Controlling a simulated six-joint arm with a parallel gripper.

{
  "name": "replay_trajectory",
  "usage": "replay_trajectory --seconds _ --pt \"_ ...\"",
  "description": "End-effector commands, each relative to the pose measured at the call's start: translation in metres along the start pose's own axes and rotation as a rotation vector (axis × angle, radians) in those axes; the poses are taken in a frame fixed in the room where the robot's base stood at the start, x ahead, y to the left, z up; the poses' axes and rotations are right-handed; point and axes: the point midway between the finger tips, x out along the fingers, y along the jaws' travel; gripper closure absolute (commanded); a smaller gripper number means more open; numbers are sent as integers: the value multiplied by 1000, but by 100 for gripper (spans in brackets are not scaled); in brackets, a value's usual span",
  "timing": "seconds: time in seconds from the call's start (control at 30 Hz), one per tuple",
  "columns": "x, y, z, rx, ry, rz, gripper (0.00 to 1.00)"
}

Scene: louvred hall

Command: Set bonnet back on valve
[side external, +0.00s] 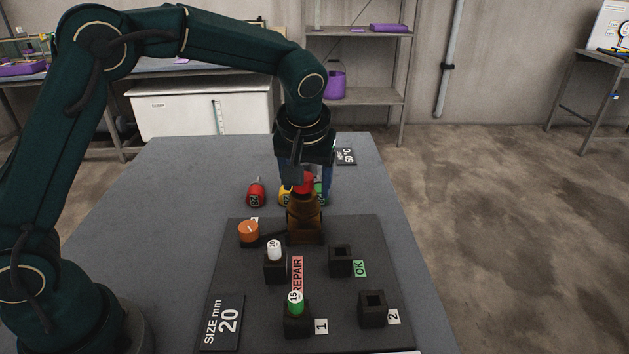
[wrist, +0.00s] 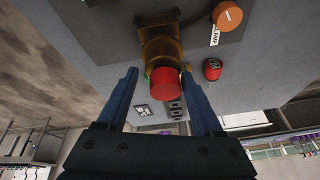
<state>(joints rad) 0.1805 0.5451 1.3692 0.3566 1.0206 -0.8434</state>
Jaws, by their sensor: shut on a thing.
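The valve (side external: 305,222) is a brown, bronze-like body standing upright at the back of the dark board. A red cylindrical piece, which I take as the bonnet (side external: 304,184), is at its top. My gripper (side external: 306,180) points down over the valve, its blue fingers on either side of the red piece. In the wrist view the red bonnet (wrist: 165,85) lies between the fingertips (wrist: 160,74), with the valve body (wrist: 160,45) beyond it. My gripper is shut on the bonnet. Whether the bonnet touches the valve body cannot be told.
An orange clamp knob (side external: 248,231) is left of the valve. Holders carry a white "10" piece (side external: 274,250) and a green-white "15" piece (side external: 295,302). Holders by OK (side external: 341,262) and 2 (side external: 372,312) are empty. A sign (side external: 221,322) reads SIZE mm 20. A red item (side external: 255,192) stands behind.

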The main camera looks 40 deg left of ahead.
Motion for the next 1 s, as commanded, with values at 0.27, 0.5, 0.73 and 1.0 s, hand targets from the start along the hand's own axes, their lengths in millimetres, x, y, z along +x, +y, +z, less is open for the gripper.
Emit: replay_trajectory --seconds 0.27,0.5,0.73,1.0 --pt "9 1 3 -1 0 -1 100" --pt "16 2 6 0 0 0 100" --pt "18 2 6 -1 1 1 100" --pt "18 2 6 -1 1 1 0"
